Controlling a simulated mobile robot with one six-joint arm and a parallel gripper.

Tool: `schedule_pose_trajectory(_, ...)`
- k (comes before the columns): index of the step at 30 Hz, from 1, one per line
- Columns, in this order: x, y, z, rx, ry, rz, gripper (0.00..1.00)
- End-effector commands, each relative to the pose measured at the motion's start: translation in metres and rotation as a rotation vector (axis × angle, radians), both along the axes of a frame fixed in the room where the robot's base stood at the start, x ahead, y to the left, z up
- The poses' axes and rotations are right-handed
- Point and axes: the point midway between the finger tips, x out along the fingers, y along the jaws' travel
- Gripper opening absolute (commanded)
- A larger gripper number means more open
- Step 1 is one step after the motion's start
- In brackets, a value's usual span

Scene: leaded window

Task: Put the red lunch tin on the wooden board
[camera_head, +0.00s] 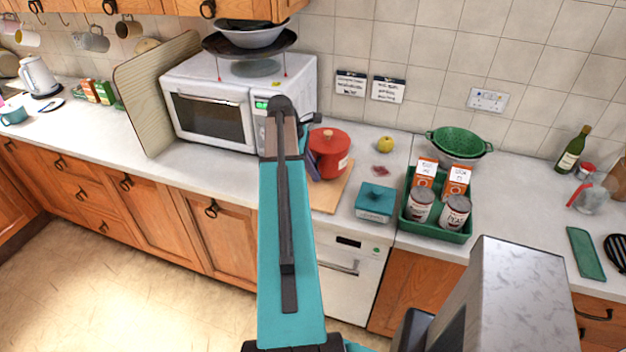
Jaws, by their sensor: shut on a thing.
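The red lunch tin (330,155), round with a lid and a pale label, is upright over the wooden board (328,200) on the counter. I cannot tell whether its base touches the board. My teal arm crosses in front and hides the board's left part. My gripper (313,165) is mostly hidden behind the arm; a dark part of it shows against the tin's left side. It is shut on the tin.
A white microwave (210,110) stands behind on the left. A teal box (375,202) is close to the board's right, then a green tray (438,229) with cans and cartons. A yellow fruit (385,144) lies behind. Clear counter lies left of my arm.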

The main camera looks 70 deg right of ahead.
Motion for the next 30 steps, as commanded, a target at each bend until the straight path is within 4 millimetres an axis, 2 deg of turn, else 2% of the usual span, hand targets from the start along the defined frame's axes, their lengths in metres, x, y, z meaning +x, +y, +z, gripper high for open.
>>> schedule_pose_trajectory(8, 0.0, 0.0, -0.002, -0.002, 0.001, -0.001, 0.0)
schedule_pose_trajectory(21, 0.0, 0.0, -0.031, -0.002, 0.0, 0.0, 0.0)
schedule_pose_trajectory(30, 0.0, 0.0, -0.034, -0.003, 0.0, 0.0, 0.0)
